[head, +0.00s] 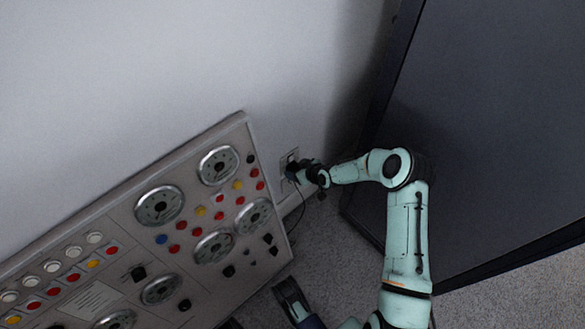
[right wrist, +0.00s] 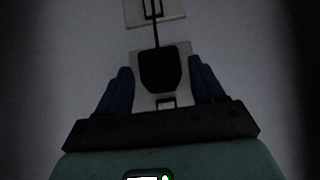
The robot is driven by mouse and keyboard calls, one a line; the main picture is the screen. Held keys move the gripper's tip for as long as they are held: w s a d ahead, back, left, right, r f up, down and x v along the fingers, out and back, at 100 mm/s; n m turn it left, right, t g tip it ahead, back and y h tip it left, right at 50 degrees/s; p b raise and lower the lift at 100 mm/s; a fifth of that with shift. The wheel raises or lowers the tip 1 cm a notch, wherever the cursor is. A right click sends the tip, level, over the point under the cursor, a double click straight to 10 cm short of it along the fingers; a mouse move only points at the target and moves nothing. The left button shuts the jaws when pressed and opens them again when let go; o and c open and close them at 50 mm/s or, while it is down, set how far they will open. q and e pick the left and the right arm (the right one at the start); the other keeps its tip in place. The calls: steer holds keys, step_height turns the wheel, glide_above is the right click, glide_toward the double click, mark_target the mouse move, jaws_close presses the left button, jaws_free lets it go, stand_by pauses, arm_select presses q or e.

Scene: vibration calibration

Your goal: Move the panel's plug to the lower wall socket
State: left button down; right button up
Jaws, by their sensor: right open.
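The control panel (head: 115,246) leans by the wall at the left, with dials and coloured buttons. My right gripper (head: 293,172) is at the wall sockets, just right of the panel. In the right wrist view the black plug (right wrist: 160,68) sits at one socket plate (right wrist: 143,87), between my open blue fingers, with gaps on both sides. Its cord runs up that picture across a second socket plate (right wrist: 174,9). In the head view a wall plate (head: 288,157) shows partly behind my gripper. My left gripper (head: 288,297) shows partly at the bottom edge; its jaws are unclear.
A large dark cabinet or screen (head: 480,120) stands to the right, close to my right arm. The dark cord (head: 298,215) hangs below the gripper beside the panel's right edge. Grey carpet (head: 335,265) is bare between panel and cabinet.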

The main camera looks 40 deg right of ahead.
steer(key=c, duration=0.9)
steer(key=shift+s+p, duration=0.35)
steer(key=shift+s, duration=0.3)
steer(key=shift+s, duration=0.2)
stand_by(0.4)
steer(key=shift+s+d+p, duration=0.2)
steer(key=shift+s+p, duration=0.95)
steer(key=shift+s, duration=0.55)
